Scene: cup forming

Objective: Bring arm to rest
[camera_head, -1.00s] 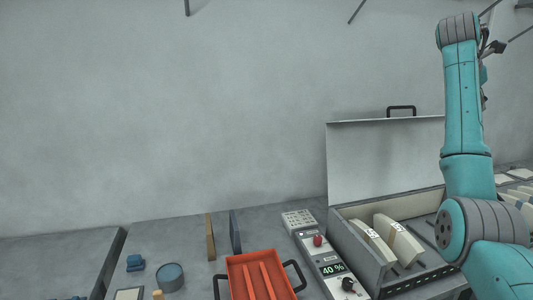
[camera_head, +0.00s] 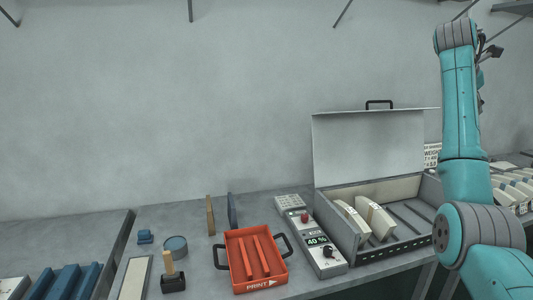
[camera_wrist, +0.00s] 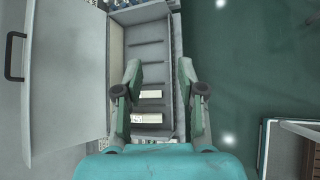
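My arm (camera_head: 464,120) stands upright at the right of the head view, its upper links folded high above the bench. My gripper shows in the wrist view (camera_wrist: 160,82), pointing down with its two fingers apart. Nothing is between the fingers; the open case (camera_wrist: 116,16) lies well below them. In the head view the fingertips are hidden or too small to make out.
The grey case (camera_head: 369,256) has its lid (camera_head: 370,145) raised and holds pale pieces (camera_head: 376,218). A red tray (camera_head: 233,246), a control box reading 40 % (camera_head: 330,262), a stamp (camera_head: 173,283) and a round tin (camera_head: 175,246) stand on the bench.

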